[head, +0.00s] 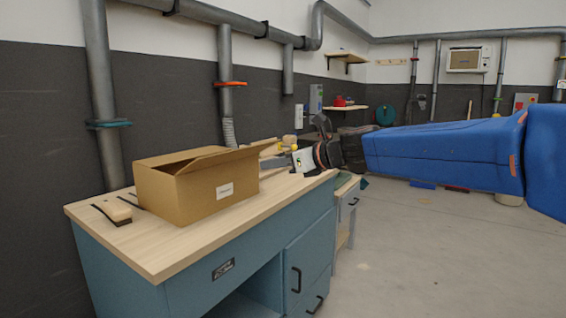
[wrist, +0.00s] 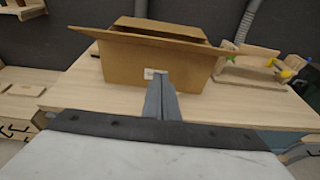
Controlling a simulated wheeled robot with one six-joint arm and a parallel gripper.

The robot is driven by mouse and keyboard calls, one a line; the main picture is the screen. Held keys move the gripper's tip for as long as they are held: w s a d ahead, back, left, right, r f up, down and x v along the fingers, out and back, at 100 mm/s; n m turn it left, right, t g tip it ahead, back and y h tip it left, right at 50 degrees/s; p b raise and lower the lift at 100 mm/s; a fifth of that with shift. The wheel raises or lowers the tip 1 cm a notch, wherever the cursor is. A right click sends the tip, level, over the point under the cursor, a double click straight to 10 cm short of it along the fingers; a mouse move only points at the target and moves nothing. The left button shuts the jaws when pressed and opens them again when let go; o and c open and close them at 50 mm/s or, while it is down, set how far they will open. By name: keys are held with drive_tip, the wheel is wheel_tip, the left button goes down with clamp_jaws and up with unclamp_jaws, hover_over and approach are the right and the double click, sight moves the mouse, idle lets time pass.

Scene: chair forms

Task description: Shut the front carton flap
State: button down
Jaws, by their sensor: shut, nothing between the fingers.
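The brown cardboard carton (head: 205,192) stands on the workbench top, with a white label on its side. Its front flap (head: 228,157) stands open, sticking out from the top edge toward my gripper. In the wrist view the flap (wrist: 130,39) spans the width of the carton (wrist: 125,66) and overhangs both sides. My gripper (head: 268,164) is beside the carton at its right, shut and empty. In the wrist view its fingers (wrist: 163,82) point at the labelled side, with the tips below the flap. I cannot tell whether they touch the carton.
The wooden workbench (head: 135,247) has a blue base with drawers. A wooden-handled brush (head: 113,210) lies left of the carton. A wooden rack with yellow and green tool handles (wrist: 255,72) stands right of the carton in the wrist view. Pipes run down the wall behind.

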sight(234, 155)
drive_tip(key=w+a+r, duration=0.2)
drive_tip(key=w+a, duration=0.1)
drive_tip(key=a, duration=0.1)
drive_tip(key=shift+w+a+r, duration=0.2)
drive_tip(key=shift+w+a, duration=0.1)
drive_tip(key=shift+w, duration=0.05)
drive_tip(key=shift+r, duration=0.15)
idle(0.3)
